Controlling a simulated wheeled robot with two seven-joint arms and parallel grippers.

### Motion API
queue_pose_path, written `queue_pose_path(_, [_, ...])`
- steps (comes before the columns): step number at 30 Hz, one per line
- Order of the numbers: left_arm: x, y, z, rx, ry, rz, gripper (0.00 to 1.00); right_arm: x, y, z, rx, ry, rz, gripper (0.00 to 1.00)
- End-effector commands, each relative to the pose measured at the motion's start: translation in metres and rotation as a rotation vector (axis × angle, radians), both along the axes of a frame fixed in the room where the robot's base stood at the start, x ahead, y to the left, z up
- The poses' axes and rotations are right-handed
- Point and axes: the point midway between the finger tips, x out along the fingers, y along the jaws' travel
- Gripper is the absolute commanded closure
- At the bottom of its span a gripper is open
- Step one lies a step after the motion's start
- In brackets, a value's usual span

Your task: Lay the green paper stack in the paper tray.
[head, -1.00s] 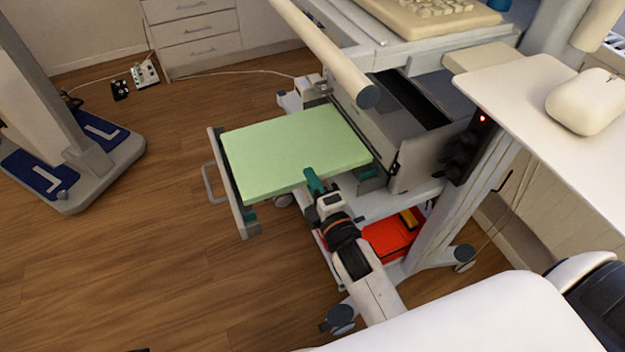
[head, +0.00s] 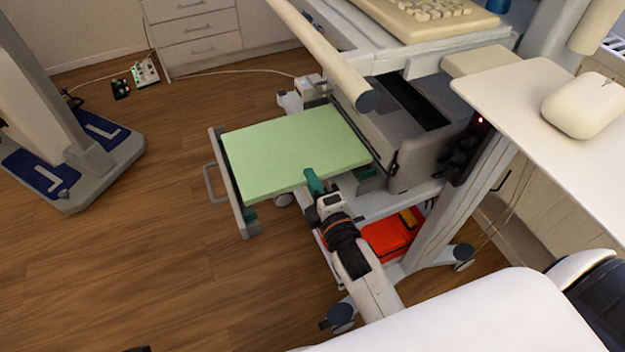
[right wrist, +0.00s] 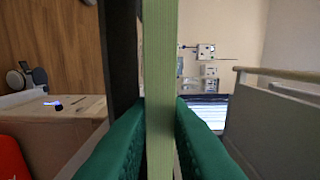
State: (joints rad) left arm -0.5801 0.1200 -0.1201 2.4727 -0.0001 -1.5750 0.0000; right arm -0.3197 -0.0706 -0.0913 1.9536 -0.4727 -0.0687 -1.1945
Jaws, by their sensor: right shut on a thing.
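The green paper stack (head: 290,150) is a wide, flat, light green block over the pulled-out paper tray. The tray shows mainly as its grey front panel (head: 232,185) with a handle, left of the stack. The stack covers the tray floor, so I cannot tell whether it rests on it. My right gripper (head: 314,182) is shut on the stack's near edge. In the right wrist view the stack's edge (right wrist: 160,90) stands between the two green fingers (right wrist: 160,135). My left gripper is not in view.
The grey printer (head: 425,155) stands right of the stack on a wheeled cart. A pale bar (head: 325,55) slants above the stack's far side. A red case (head: 388,238) lies on the lower shelf.

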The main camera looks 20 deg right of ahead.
Motion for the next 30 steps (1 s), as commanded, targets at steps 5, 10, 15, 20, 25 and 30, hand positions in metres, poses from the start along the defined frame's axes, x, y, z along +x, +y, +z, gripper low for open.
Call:
queue_pose_path(5, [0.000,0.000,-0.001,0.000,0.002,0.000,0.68,0.001,0.000,0.003,0.000,-0.011,0.002,1.00])
queue_pose_path(10, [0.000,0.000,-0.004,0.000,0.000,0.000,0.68,0.001,0.000,0.000,0.000,-0.012,0.001,1.00])
queue_pose_path(15, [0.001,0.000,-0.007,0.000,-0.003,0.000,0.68,0.001,0.000,-0.005,0.001,-0.012,0.002,1.00])
queue_pose_path(20, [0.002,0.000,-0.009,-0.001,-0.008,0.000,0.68,0.001,0.000,-0.009,0.001,-0.012,0.002,1.00])
queue_pose_path(25, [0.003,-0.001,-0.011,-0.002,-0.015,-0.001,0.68,0.001,0.000,-0.013,0.001,-0.012,0.002,1.00])
queue_pose_path(30, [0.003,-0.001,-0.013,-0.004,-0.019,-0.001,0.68,0.001,0.000,-0.018,0.001,-0.012,0.001,1.00])
